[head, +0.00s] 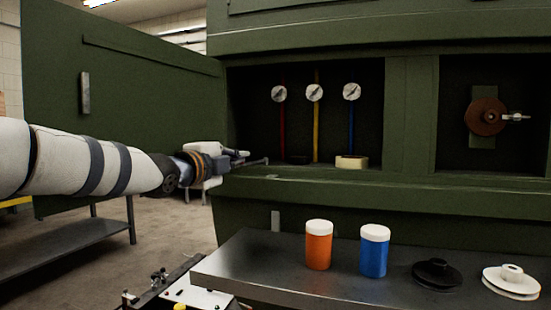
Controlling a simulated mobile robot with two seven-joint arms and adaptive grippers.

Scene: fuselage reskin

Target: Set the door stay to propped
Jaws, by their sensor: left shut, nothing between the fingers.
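The green door (150,70) stands swung open on the left, with a grey handle (85,92) on its face. My left gripper (243,154) is shut and empty at the left edge of the open gauge bay. A thin grey bar (256,162) lies just beside and below its fingertips; it may be the door stay. I cannot tell whether the fingers touch it, or how the bar is set. Its left end is hidden behind my gripper. My right gripper is not in view.
The bay holds several gauges (314,92) on coloured pipes and a pale block (351,162). A second bay holds a brown valve wheel (486,117). A metal table (300,285) in front carries an orange jar (318,246), a blue jar (374,252) and two discs.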

